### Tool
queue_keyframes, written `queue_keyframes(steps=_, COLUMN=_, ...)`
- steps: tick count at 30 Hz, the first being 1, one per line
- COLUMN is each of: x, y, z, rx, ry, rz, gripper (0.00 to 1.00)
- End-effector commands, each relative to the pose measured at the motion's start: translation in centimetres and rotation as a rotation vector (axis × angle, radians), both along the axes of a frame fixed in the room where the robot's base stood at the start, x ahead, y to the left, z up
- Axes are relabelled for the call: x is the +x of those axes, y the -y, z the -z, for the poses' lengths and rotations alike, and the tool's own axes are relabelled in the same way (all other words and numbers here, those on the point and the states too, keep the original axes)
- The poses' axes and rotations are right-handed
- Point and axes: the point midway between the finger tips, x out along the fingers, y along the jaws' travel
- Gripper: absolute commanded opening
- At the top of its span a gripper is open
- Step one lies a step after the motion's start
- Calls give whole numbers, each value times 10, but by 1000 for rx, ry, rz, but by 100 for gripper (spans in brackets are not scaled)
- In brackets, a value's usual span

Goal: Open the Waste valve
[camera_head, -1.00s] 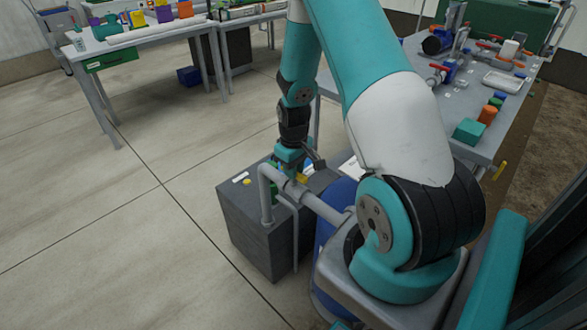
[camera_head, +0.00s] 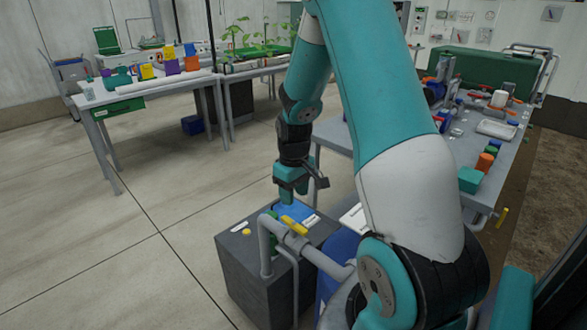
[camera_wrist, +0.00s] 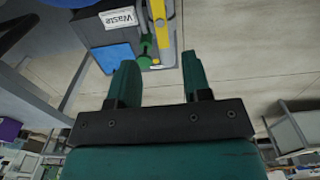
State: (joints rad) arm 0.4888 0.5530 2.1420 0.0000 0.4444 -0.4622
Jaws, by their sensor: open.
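The Waste valve's yellow handle (camera_head: 294,226) lies along the grey pipe above the dark grey box. In the wrist view, the yellow handle (camera_wrist: 164,35) runs lengthwise beside the pipe, ahead of my fingers. A white label reading "Waste" (camera_wrist: 118,17) is on the box beside it. My gripper (camera_head: 291,197) points down above the box and handle, apart from the handle. Its two teal fingers (camera_wrist: 159,62) are spread in the wrist view, with nothing between them.
The grey box (camera_head: 262,275) stands on the floor, with a blue patch (camera_wrist: 113,57) on top. A green part (camera_wrist: 147,45) sits beside the handle. A grey bench (camera_head: 470,205) with several items is at right. The floor at left is clear.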

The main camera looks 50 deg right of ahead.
Motion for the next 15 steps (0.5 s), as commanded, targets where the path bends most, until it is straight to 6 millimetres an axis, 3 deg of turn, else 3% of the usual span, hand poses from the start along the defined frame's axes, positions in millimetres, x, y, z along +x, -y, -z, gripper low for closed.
queue_keyframes(steps=6, x=1, y=0, z=-51, rx=-2, ry=4, rz=-1, gripper=45)
queue_keyframes(steps=15, x=0, y=0, z=-79, rx=0, ry=0, rz=-1, gripper=45)
